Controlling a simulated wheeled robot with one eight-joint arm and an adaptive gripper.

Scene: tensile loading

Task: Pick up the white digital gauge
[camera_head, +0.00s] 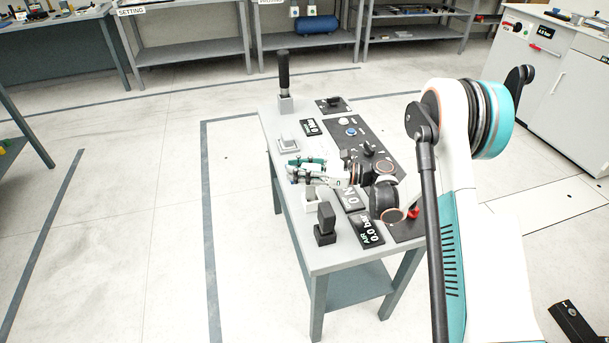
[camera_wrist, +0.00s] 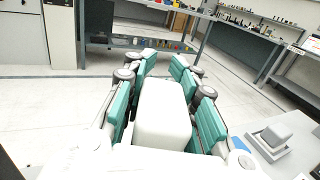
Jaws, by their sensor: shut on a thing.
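My gripper (camera_wrist: 166,105) is shut on a white block with rounded edges, the white digital gauge (camera_wrist: 162,112). Its teal finger pads press on the left and right sides in the wrist view. No display shows on the side facing the wrist camera. In the head view my gripper (camera_head: 306,163) is level, over the left middle part of the small grey table (camera_head: 323,263). The gauge is hard to make out there among the fingers. I cannot tell how high it is above the table top.
A light grey block on a base (camera_head: 287,143) stands behind my gripper, near the table's left edge. A white holder (camera_head: 314,197) and a black block (camera_head: 326,224) stand in front. A black-handled upright tool (camera_head: 284,75) rises at the back corner. Black panels (camera_head: 369,237) lie right.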

